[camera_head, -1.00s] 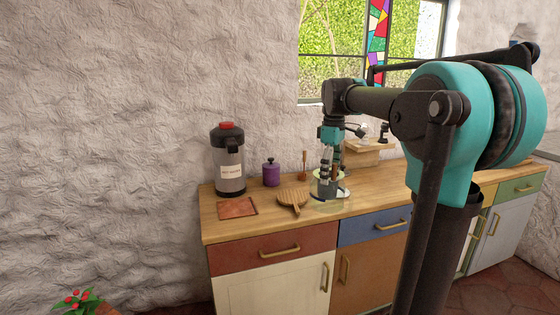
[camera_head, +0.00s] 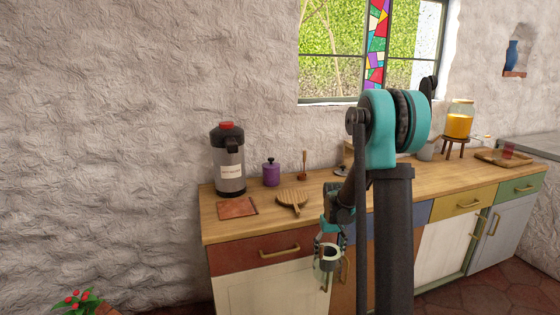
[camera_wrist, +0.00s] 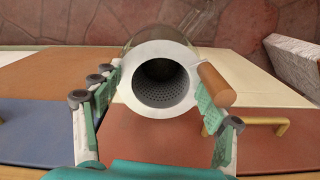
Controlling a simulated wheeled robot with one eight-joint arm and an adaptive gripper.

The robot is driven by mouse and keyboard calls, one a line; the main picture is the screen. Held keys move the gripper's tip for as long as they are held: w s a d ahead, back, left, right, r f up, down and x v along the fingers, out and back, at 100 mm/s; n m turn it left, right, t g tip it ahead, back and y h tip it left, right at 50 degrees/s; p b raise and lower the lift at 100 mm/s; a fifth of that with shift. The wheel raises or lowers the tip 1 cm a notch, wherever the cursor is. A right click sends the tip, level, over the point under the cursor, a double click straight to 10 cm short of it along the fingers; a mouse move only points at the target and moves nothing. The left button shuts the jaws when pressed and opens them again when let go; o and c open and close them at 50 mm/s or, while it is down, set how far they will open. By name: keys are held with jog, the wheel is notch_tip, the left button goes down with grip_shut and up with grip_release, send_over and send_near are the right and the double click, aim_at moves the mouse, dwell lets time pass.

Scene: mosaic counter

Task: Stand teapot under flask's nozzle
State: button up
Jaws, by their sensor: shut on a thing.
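The flask (camera_head: 229,172) stands upright at the counter's left end, dark-topped with a red button, a pale label and a nozzle (camera_head: 234,146) facing front. A reddish-brown square tile (camera_head: 238,208) lies on the counter in front of it. My gripper (camera_head: 330,250) is shut on the teapot (camera_head: 329,263), in front of the counter near the drawers, apart from the flask. In the wrist view the teapot (camera_wrist: 127,87) shows a white rim around a dark perforated strainer, clear glass behind it and a wooden cylindrical part (camera_wrist: 217,85) by the right finger. Its base is hidden.
A purple canister (camera_head: 271,174), a small wooden tool (camera_head: 304,166) and a round wooden board (camera_head: 293,198) stand or lie right of the flask. A yellow-orange dispenser (camera_head: 459,120) is far right. The counter's front edge and a drawer handle (camera_head: 281,251) lie close to the gripper.

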jog(key=shift+m, duration=0.8)
jog(key=f, duration=0.5)
jog(key=shift+w+d+f, duration=0.2)
